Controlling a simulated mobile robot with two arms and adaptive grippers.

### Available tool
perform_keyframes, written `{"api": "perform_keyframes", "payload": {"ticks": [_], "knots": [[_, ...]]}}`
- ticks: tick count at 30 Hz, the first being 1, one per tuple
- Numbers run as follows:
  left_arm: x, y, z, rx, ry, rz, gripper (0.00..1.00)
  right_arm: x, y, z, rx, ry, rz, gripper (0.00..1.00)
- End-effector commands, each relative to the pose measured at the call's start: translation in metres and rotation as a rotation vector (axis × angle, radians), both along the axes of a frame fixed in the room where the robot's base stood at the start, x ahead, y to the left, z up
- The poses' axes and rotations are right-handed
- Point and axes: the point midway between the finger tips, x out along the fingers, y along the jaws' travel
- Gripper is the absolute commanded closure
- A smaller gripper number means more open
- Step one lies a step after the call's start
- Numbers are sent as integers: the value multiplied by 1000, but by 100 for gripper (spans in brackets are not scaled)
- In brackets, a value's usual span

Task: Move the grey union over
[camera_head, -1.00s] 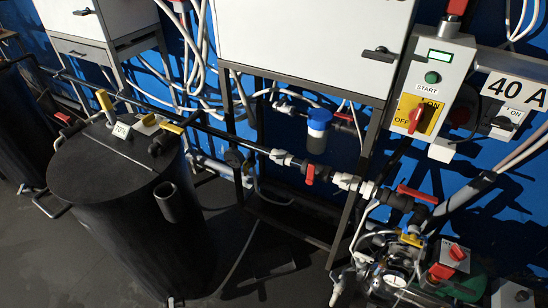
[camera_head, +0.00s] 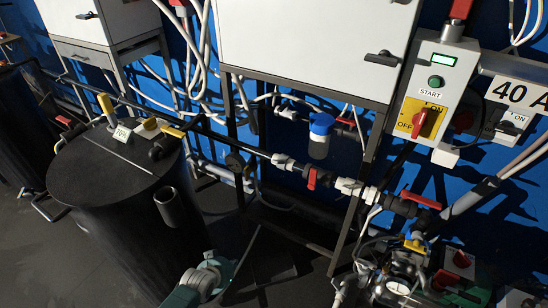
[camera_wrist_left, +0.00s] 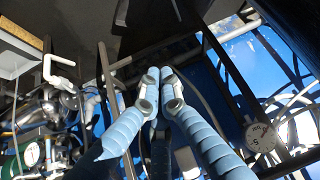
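Pale grey union-like fittings sit on the black pipe along the wall in the head view. One (camera_head: 283,160) is left of a red-handled valve (camera_head: 312,178), another (camera_head: 347,186) right of it. I cannot tell which is the grey union. My teal left gripper (camera_head: 207,277) is low in the head view, right of the black tank and apart from both fittings. In the left wrist view its light-blue fingers (camera_wrist_left: 159,78) meet at the tips, with nothing visible between them. My right gripper is not in view.
The black tank (camera_head: 120,215) stands at left. A white cabinet (camera_head: 300,45) overhangs the pipe, with a blue-capped filter (camera_head: 320,135) below. The switch box (camera_head: 425,95) and crowded gauges and hoses (camera_head: 400,280) are at right. Dark floor is open below the pipe.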

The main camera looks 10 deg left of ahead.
Motion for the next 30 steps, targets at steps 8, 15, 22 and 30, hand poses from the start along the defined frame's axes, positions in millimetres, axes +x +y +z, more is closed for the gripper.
{"api": "perform_keyframes", "payload": {"ticks": [8, 15, 22, 30], "knots": [[151, -50, 256, -103, -362, -102, 100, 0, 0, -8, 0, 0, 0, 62], [166, -83, 374, -143, -503, -184, 100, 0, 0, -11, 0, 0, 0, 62], [182, -91, 381, -149, -514, -192, 100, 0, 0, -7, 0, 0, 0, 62], [228, -109, 362, -149, -514, -192, 100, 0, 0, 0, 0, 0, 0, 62]]}}
